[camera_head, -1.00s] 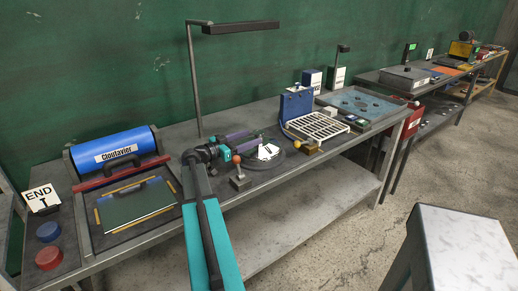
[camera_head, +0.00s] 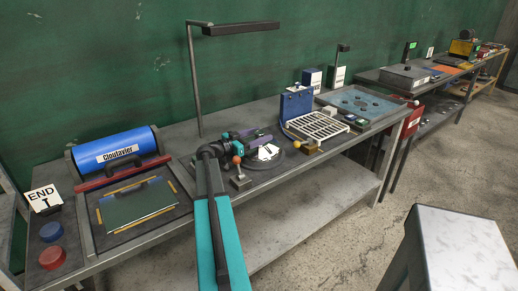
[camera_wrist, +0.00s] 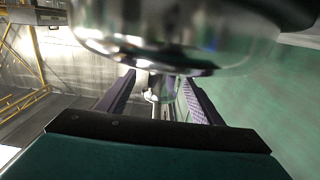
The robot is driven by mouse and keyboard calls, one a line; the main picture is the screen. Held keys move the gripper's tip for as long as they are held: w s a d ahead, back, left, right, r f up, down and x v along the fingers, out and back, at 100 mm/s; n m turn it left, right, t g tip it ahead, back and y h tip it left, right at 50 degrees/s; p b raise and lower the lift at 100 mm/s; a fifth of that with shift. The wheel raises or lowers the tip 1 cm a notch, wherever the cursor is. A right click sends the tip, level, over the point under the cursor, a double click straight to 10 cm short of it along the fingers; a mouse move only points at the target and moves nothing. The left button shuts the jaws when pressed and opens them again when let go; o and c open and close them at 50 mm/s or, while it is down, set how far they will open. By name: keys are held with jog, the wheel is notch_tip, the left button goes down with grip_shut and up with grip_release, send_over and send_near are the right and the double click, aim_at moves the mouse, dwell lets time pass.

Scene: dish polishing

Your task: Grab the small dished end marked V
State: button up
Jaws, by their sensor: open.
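In the wrist view a shiny, rounded metal piece (camera_wrist: 175,40) fills the top, very close to the camera and blurred. It looks like a dished end, but no V mark can be read on it. My gripper (camera_wrist: 158,84) is open, with its two purple fingers apart below this piece. A smaller shiny metal part (camera_wrist: 157,90) shows between and beyond the fingers; I cannot tell whether anything touches. In the head view my gripper (camera_head: 256,139) is over the bench behind a white card (camera_head: 268,152) with a dark mark too small to read.
A white rack (camera_head: 318,125) and a blue upright block (camera_head: 296,104) are to the right. A lamp post (camera_head: 194,80) rises behind. A blue cylinder (camera_head: 112,148) lies left.

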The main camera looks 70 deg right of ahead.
grip_shut()
jog(key=shift+r, duration=0.15)
dwell(0.4)
jog(key=shift+r, duration=0.2)
jog(key=shift+r+b, duration=1.15)
jog(key=shift+r, duration=3.65)
